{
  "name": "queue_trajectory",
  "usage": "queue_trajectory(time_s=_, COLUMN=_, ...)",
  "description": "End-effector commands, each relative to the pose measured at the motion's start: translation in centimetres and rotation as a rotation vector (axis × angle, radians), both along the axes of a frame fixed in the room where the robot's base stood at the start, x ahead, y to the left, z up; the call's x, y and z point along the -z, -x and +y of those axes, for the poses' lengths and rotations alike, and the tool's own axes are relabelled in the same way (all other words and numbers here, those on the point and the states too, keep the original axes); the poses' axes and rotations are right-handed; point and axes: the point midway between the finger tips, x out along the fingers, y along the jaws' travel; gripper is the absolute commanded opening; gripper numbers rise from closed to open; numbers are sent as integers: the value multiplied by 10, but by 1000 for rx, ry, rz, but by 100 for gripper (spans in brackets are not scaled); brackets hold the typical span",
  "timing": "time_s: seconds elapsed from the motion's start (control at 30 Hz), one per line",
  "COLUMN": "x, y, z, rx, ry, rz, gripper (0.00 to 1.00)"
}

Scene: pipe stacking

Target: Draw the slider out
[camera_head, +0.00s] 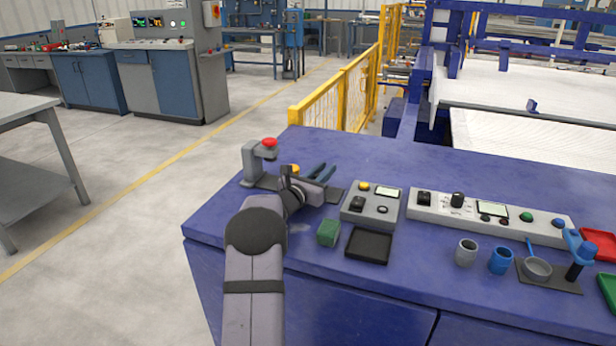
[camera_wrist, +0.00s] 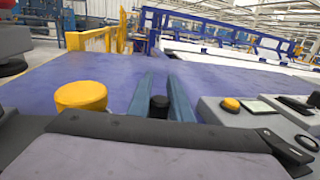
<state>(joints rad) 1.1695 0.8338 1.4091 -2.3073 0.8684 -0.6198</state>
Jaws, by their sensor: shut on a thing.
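My gripper (camera_head: 328,166) reaches over the left end of the blue bench, its two blue fingers pointing away from me. In the wrist view the gripper (camera_wrist: 161,76) is shut, with its fingers on either side of a short black knob (camera_wrist: 158,105). The knob's lower part is hidden, and I cannot see where it joins the slider. In the head view my wrist hides the knob. A dark plate (camera_head: 332,194) shows partly under my gripper. A yellow round button (camera_head: 294,168) stands just left of the fingers and shows large in the wrist view (camera_wrist: 80,96).
A grey post with a red button (camera_head: 269,143) stands left of my gripper. A grey control box (camera_head: 372,208) is close on the right, a long panel (camera_head: 490,211) beyond. A green block (camera_head: 328,233) and black tray (camera_head: 369,258) lie in front. Bare bench lies behind the fingers.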

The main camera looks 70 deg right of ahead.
Motion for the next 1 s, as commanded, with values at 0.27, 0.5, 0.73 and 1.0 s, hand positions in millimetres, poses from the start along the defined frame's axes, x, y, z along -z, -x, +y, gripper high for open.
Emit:
queue_trajectory(time_s=0.27, x=1, y=43, z=0, rx=-2, ry=6, rz=-3, gripper=0)
queue_trajectory(time_s=0.5, x=-1, y=50, z=1, rx=-1, ry=2, rz=-1, gripper=0)
queue_trajectory(time_s=0.73, x=-1, y=52, z=1, rx=3, ry=2, rz=-1, gripper=30)
queue_trajectory(time_s=1.0, x=-1, y=49, z=1, rx=-2, ry=1, rz=-1, gripper=37)
